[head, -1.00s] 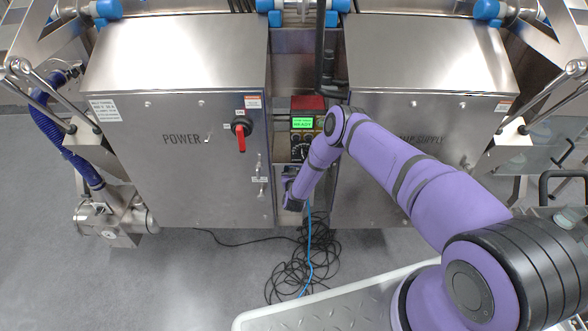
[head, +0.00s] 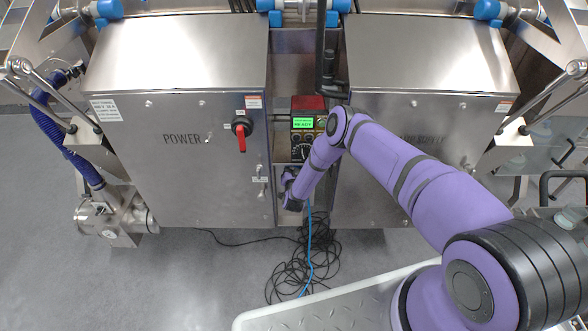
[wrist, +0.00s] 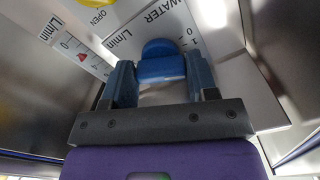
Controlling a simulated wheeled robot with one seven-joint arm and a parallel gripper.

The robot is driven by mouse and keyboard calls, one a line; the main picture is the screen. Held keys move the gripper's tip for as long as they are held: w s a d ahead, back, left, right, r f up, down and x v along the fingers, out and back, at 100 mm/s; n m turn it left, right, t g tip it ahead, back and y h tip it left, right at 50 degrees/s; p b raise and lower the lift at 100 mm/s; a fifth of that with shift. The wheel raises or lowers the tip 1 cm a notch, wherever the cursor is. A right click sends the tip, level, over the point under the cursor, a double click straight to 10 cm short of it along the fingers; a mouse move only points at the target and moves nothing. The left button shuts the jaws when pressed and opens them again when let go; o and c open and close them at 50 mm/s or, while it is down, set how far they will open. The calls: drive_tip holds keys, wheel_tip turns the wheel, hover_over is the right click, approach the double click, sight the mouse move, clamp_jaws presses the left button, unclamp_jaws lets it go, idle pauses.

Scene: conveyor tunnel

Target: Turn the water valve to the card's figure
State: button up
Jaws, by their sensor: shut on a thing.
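In the wrist view, my gripper (wrist: 163,83) has its two dark fingers on either side of a blue valve knob (wrist: 161,62) and is shut on it. A plate behind it reads "WATER" (wrist: 166,17) and "L/min", with a scale showing 0 and 1 near the knob; the rest of the scale is hidden. In the head view, my gripper (head: 292,188) is low in the gap between the two steel cabinets, and the arm hides the valve. I cannot make out a card with a figure in either view.
A power cabinet (head: 180,165) with a red switch handle (head: 241,138) stands left, another cabinet (head: 430,60) right. A control box (head: 304,124) with a lit green display is above my gripper. Black cables and a blue hose (head: 310,250) lie on the floor below.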

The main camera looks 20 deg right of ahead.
drive_tip(key=shift+m, duration=0.5)
drive_tip(key=o, duration=0.9)
drive_tip(key=v, duration=1.1)
